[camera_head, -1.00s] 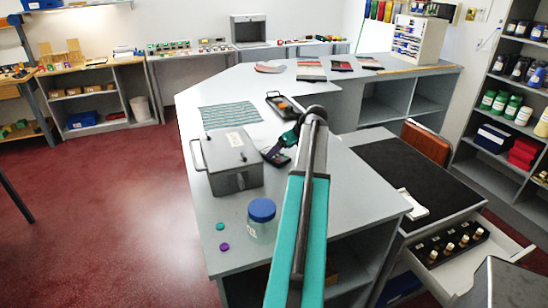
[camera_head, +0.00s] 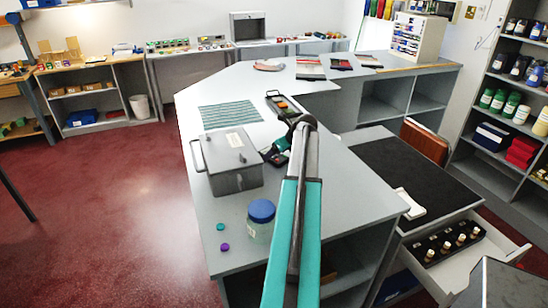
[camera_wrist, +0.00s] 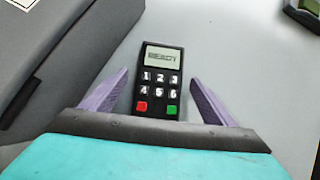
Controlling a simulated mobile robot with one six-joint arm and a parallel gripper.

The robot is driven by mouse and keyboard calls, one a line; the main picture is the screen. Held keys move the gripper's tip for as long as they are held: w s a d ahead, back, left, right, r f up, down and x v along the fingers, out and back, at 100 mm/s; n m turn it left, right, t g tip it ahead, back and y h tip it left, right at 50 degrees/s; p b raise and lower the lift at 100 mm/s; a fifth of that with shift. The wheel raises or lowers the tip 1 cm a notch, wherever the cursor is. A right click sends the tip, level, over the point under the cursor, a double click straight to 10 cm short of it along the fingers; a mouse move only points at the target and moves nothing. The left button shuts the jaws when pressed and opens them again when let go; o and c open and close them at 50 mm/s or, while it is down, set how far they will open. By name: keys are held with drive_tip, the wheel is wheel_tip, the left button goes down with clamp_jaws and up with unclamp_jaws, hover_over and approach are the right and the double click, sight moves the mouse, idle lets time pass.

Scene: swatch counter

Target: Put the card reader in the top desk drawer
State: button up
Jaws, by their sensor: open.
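The card reader (camera_wrist: 161,72) is a small dark keypad with a grey screen, a red key and a green key. It lies flat on the grey counter beside the metal box. My gripper (camera_wrist: 159,78) is open, with its purple fingers on either side of the reader and a gap on both sides. In the head view, my gripper (camera_head: 280,148) is low over the reader, which it mostly covers. The desk drawer (camera_head: 503,253) at the lower right stands pulled out. It holds a black rack (camera_head: 450,246) with several small pegs.
The grey metal box (camera_head: 236,181) with a handle stands close left of my gripper. A blue-lidded jar (camera_head: 261,212) is nearer on the counter. A dark tray (camera_head: 270,96) lies behind. The black desk top (camera_head: 405,172) bears a white pad (camera_head: 411,204).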

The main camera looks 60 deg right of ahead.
sight(276, 156)
drive_tip(key=c, duration=1.5)
drive_tip(key=shift+r, duration=0.15)
drive_tip(key=shift+r+b, duration=1.35)
drive_tip(key=shift+r, duration=3.55)
